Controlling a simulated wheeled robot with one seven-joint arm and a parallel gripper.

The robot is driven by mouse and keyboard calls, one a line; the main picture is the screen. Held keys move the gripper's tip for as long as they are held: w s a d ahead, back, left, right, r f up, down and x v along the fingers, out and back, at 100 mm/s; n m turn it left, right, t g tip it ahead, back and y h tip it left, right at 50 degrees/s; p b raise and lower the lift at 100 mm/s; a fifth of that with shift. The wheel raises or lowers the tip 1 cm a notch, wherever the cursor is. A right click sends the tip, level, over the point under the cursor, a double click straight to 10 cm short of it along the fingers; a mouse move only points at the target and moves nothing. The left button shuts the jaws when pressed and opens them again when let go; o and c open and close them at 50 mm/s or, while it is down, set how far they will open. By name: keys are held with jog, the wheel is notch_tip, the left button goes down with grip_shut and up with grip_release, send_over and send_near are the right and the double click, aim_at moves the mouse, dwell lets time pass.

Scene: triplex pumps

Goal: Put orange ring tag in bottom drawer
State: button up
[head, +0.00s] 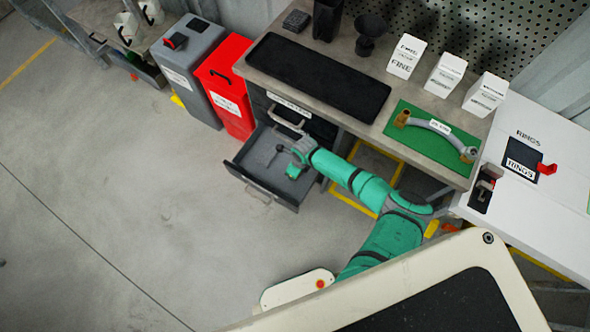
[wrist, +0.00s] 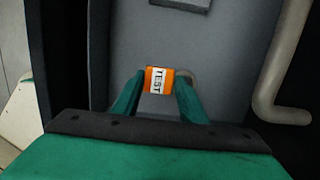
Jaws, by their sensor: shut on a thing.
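The orange ring tag (wrist: 158,80) has a white label reading TEST and sits between the two green fingers of my gripper (wrist: 157,92) in the wrist view. The fingers are shut on it. A grey drawer surface lies behind it. In the head view my gripper (head: 292,166) is over the open bottom drawer (head: 245,172), which is pulled out from the workbench. The tag is too small to make out in the head view. I cannot tell whether the tag touches the drawer floor.
A closed drawer front with a handle (head: 287,123) is above the open drawer. A red bin (head: 228,85) and a grey bin (head: 187,62) stand to the left. The bench carries a black mat (head: 318,78) and a green mat (head: 432,138). The floor at left is clear.

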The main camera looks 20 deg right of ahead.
jog(key=shift+a+f, duration=0.1)
jog(key=shift+f, duration=0.15)
jog(key=shift+s+d+f, duration=0.15)
jog(key=shift+d+f, duration=0.05)
jog(key=shift+f, duration=0.15)
jog(key=o, duration=1.1)
jog(key=shift+a, duration=0.1)
